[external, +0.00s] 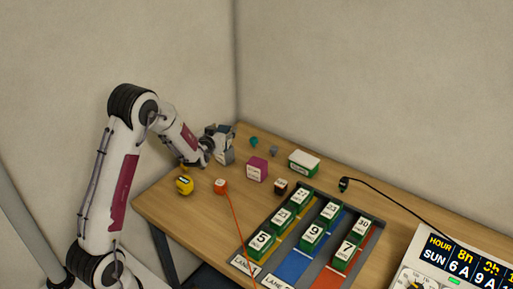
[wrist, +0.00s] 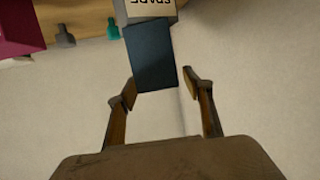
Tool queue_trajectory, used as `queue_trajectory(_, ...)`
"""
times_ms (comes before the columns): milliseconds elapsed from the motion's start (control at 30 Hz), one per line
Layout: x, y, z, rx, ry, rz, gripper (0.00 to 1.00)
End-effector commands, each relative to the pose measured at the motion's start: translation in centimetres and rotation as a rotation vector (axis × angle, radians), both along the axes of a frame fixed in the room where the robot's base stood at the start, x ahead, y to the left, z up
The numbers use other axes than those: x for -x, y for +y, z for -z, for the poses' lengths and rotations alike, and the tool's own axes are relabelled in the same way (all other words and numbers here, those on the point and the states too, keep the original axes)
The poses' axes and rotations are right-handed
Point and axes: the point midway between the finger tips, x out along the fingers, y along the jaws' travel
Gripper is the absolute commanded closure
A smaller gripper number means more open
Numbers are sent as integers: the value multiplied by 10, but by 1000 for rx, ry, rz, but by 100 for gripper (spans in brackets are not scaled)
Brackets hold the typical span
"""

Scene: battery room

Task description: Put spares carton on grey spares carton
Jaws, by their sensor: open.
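A grey carton (wrist: 150,10) with an upside-down SPARE label shows at the top of the wrist view. A dark blue carton (wrist: 150,55) adjoins it on the side nearer my gripper. In the external view the grey carton (external: 226,157) is at the table's back left edge, with the dark blue one (external: 219,130) above it; I cannot tell exactly how they touch. My gripper (wrist: 160,79) is open, its fingertips near the lower end of the dark blue carton. In the external view my gripper (external: 208,143) partly hides both cartons.
A magenta carton (external: 257,169) stands to the right, with a teal piece (external: 253,141) and a small grey piece (external: 274,150) behind. A green box (external: 304,162), brown block (external: 281,187), orange block (external: 221,186) and yellow object (external: 184,185) are nearby. A lane tray (external: 327,275) holds several green batteries.

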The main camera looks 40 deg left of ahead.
Motion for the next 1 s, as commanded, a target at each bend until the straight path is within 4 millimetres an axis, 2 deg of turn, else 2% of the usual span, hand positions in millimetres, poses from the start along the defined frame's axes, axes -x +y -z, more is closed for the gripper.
queue_trajectory(267,20,-9,-7,0,0,1,49)
queue_trajectory(800,79,-33,-26,0,0,1,49)
queue_trajectory(1000,95,-40,-32,0,0,0,49)
